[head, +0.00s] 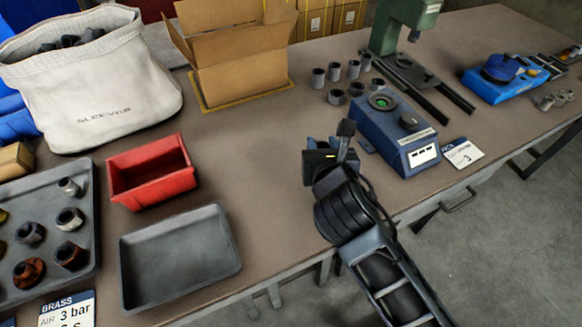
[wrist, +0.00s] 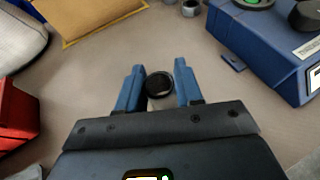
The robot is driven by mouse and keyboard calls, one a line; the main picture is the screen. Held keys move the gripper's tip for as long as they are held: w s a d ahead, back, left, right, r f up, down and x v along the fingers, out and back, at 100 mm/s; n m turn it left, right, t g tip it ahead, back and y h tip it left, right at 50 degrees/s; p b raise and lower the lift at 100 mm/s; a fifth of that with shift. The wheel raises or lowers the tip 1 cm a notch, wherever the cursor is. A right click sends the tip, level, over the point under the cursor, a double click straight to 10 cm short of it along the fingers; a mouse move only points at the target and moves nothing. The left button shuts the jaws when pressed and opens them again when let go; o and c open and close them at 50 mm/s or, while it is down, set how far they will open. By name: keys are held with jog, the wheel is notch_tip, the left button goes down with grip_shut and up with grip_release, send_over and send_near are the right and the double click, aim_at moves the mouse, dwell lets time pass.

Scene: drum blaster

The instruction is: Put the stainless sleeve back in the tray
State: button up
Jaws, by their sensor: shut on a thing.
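My gripper (head: 330,155) is over the brown bench, left of the blue machine. In the wrist view its two blue fingers (wrist: 159,88) are shut on a small sleeve (wrist: 159,86) with a dark round top and a pale grey side. I cannot make this sleeve out in the head view. An empty dark grey tray (head: 215,268) lies at the front of the bench, left of my gripper. Another grey tray (head: 88,235) at the far left holds several sleeves, some grey and some brownish.
A red bin (head: 125,180) stands behind the empty tray. A white bag (head: 95,85) and an open carton (head: 240,75) stand at the back. Several grey sleeves stand behind the blue machine (head: 395,130). The bench (head: 260,165) between bin and gripper is clear.

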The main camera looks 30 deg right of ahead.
send_over(290, 177)
notch_tip(290, 177, down, 4)
jog(key=shift+r+b, duration=0.1)
jog(key=shift+b, duration=0.3)
jog(key=shift+f+b, duration=0.35)
jog(key=shift+f, duration=1.7)
jog(key=shift+f, duration=0.1)
jog(key=o, duration=1.1)
